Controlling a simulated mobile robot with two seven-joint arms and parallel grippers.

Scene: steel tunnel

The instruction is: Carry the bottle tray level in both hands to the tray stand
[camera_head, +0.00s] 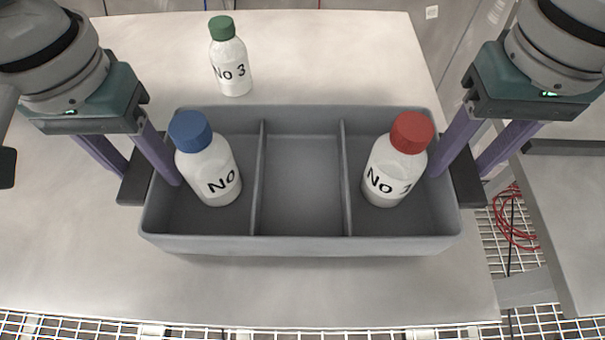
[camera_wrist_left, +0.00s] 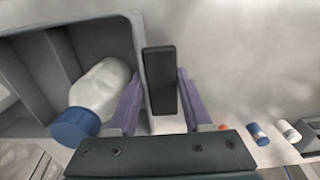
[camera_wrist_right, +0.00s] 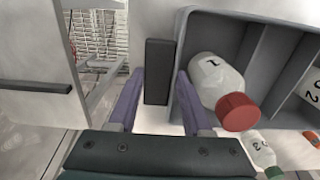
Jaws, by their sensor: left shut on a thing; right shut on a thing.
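The grey bottle tray (camera_head: 303,245) has three compartments and looks about level in the head view. A blue-capped bottle (camera_head: 209,160) stands in its left compartment and a red-capped bottle (camera_head: 396,160) in its right one; the middle one is empty. My left gripper (camera_head: 145,180) is shut on the dark handle (camera_wrist_left: 161,80) at the tray's left end. My right gripper (camera_head: 460,180) is shut on the dark handle (camera_wrist_right: 157,72) at the right end. I cannot tell whether the tray's underside touches the table. I cannot identify the tray stand for certain.
A green-capped bottle (camera_head: 231,58) stands on the light table (camera_head: 60,240) behind the tray. A grey surface (camera_head: 575,215) lies at the right across a gap with red cables (camera_head: 512,217). White wire grid (camera_head: 240,330) runs along the table's front edge.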

